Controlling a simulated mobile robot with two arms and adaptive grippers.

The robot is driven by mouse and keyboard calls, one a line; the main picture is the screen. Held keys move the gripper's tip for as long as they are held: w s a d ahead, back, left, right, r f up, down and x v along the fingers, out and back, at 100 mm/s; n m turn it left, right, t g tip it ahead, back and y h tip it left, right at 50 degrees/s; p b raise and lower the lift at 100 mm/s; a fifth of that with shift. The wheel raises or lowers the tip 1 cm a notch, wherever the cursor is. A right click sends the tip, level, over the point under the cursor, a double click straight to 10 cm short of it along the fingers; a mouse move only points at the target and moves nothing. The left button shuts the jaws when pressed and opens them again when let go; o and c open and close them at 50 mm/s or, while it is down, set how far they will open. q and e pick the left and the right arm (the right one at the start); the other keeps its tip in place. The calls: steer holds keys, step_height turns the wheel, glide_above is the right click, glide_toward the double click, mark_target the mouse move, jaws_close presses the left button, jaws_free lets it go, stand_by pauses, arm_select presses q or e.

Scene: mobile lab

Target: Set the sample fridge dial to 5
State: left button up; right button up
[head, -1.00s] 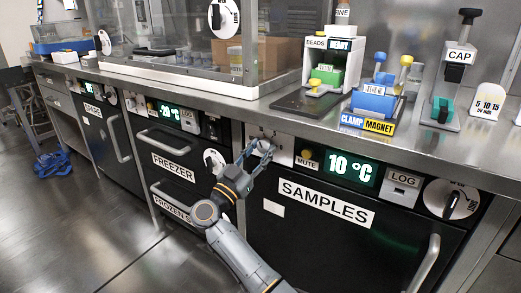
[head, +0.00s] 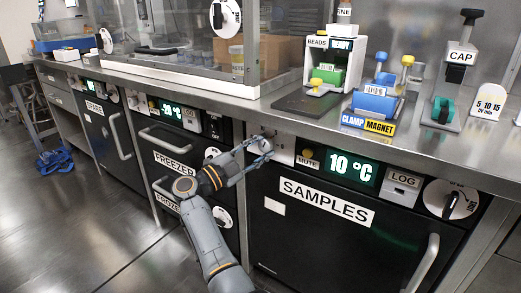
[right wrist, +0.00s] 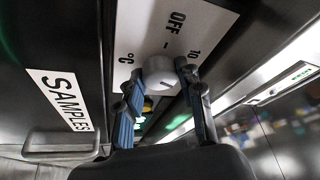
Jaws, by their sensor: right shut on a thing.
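The sample fridge (head: 330,240) is the black unit labelled SAMPLES, and its green display (head: 352,168) reads 10 °C. Its dial sits on a pale panel (head: 284,151) at the fridge's upper left. My right gripper (head: 263,147) is at this dial, and its fingers hide most of the knob in the head view. In the right wrist view the fingers (right wrist: 160,72) are shut on the pale round dial knob (right wrist: 160,85), one on each side. The dial plate (right wrist: 165,30) shows OFF, 10 and °C; the mark for 5 cannot be made out. My left gripper is not in view.
A MUTE button (head: 308,155), a LOG unit (head: 402,185) and another round dial (head: 450,201) line the fridge's top strip. The freezer (head: 170,150) is to the left. The steel counter (head: 250,108) overhangs the panel. Bare floor lies at lower left.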

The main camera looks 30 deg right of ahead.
steer(key=shift+m, duration=0.6)
steer(key=o, duration=1.2)
